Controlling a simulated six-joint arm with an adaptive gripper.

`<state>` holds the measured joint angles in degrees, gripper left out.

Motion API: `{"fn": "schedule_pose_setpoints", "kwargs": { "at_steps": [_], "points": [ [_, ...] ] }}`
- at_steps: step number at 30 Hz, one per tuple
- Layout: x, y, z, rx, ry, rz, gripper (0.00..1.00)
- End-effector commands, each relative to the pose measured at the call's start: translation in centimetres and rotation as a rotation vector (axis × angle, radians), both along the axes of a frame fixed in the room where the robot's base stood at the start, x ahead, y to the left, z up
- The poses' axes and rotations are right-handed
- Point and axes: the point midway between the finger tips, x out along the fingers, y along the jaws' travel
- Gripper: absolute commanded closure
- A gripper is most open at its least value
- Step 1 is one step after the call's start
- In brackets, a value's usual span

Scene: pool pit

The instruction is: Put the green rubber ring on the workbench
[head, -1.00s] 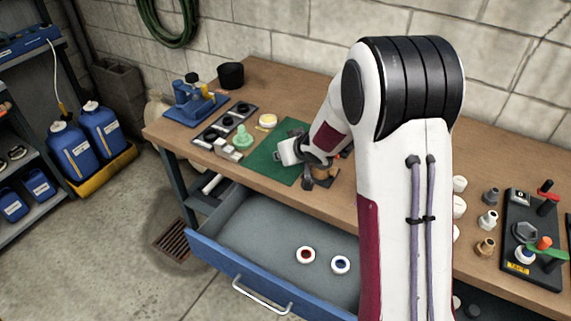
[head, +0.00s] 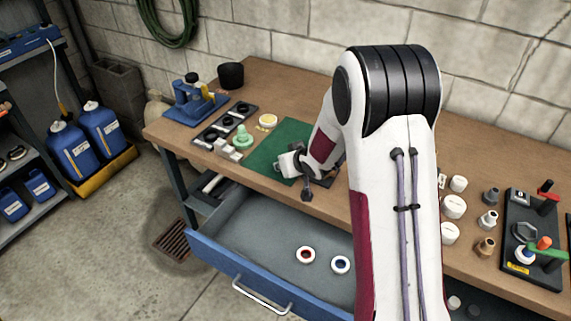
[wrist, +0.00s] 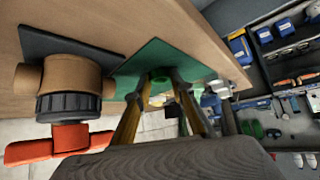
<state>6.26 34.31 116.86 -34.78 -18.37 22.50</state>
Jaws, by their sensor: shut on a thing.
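The workbench (head: 290,90) has a brown top with a green mat (head: 265,162) near its front edge. The mat also shows in the wrist view (wrist: 185,57). In the wrist view my gripper (wrist: 160,76) is shut on the small green rubber ring (wrist: 158,90), which sits between the fingertips in front of the mat. I cannot tell whether the ring touches the mat. In the head view the ring cannot be made out, and my arm covers part of the bench.
A brown valve (wrist: 75,77) with a red handle (wrist: 58,145) stands close beside my gripper. The open drawer (head: 235,225) below holds a red-centred ring (head: 306,255) and a blue-centred ring (head: 341,265). Fittings and a black board (head: 517,262) stand at the right. The back of the bench is clear.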

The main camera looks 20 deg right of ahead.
Motion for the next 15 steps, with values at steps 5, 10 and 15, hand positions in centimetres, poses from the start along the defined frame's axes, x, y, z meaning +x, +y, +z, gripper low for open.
{"fn": "schedule_pose_setpoints", "kwargs": {
  "at_steps": [5, 10, 15],
  "points": [
    [-0.01, 0.0, -0.01, 0.0, 0.0, 0.0, 0.88],
    [-0.02, 0.01, -0.31, 0.0, 0.001, 0.0, 0.88],
    [-0.01, 0.01, -0.29, 0.0, 0.0, 0.0, 0.61]
  ]
}}
